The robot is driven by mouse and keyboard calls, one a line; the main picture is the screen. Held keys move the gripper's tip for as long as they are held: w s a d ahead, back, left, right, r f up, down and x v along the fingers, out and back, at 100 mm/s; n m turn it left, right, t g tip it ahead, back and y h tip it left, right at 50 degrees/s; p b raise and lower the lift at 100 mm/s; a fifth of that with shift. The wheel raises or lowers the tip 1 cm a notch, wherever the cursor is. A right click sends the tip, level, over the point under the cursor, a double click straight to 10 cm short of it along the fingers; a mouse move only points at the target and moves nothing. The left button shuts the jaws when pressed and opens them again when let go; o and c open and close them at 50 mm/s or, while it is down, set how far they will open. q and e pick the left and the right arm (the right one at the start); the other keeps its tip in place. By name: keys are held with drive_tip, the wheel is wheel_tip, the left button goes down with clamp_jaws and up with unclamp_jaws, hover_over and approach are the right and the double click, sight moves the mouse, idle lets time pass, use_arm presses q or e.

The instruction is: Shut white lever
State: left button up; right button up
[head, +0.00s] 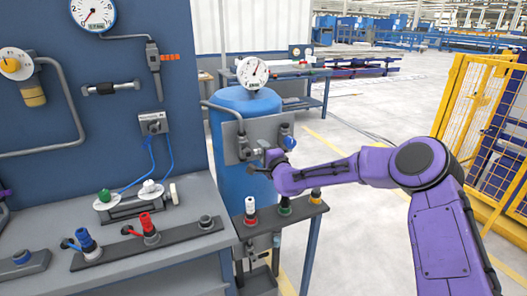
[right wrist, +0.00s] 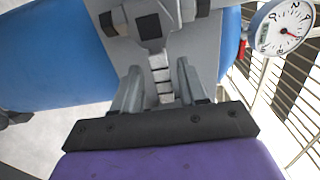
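My right gripper (head: 262,165) is at the grey valve panel (head: 240,140) on the front of the blue tank (head: 245,103). In the right wrist view its two fingers (right wrist: 160,82) stand apart, one on each side of a pale ribbed piece (right wrist: 160,75) below a dark square fitting (right wrist: 148,27). This piece may be the white lever; I cannot tell whether the fingers touch it. My left gripper is not in view.
A gauge (head: 252,72) tops the tank, and a blue knob (head: 289,143) is right of my gripper. A low shelf with white, green and orange-topped valves (head: 285,206) stands below.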

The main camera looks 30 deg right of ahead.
drive_tip(key=shift+r, duration=0.1)
drive_tip(key=s+b, duration=0.1)
drive_tip(key=s, duration=0.9)
drive_tip(key=shift+s+a, duration=0.25)
drive_tip(key=shift+a, duration=0.15)
drive_tip(key=s+a+f+n+g, duration=0.2)
drive_tip(key=s+f, duration=0.3)
drive_tip(key=f, duration=0.3)
drive_tip(key=s+a+f+n+g+h, duration=0.1)
drive_tip(key=s+f+n+g, duration=0.2)
drive_tip(key=f, duration=0.5)
drive_tip(key=s+a+f+n+g, duration=0.2)
drive_tip(key=s+f, duration=0.4)
drive_tip(key=f, duration=0.2)
drive_tip(key=s+f+n+g, duration=0.1)
drive_tip(key=s+f+g, duration=0.1)
drive_tip(key=s+f, duration=0.3)
drive_tip(key=s+f+n+g, duration=0.2)
drive_tip(key=s+f, duration=0.3)
drive_tip(key=s, duration=0.8)
drive_tip(key=s+f+n+g+h, duration=0.1)
drive_tip(key=s+f+n+g, duration=0.1)
drive_tip(key=s+f, duration=0.3)
drive_tip(key=s+g, duration=0.1)
drive_tip(key=s, duration=0.3)
drive_tip(key=shift+s+g, duration=0.35)
drive_tip(key=shift+g, duration=0.05)
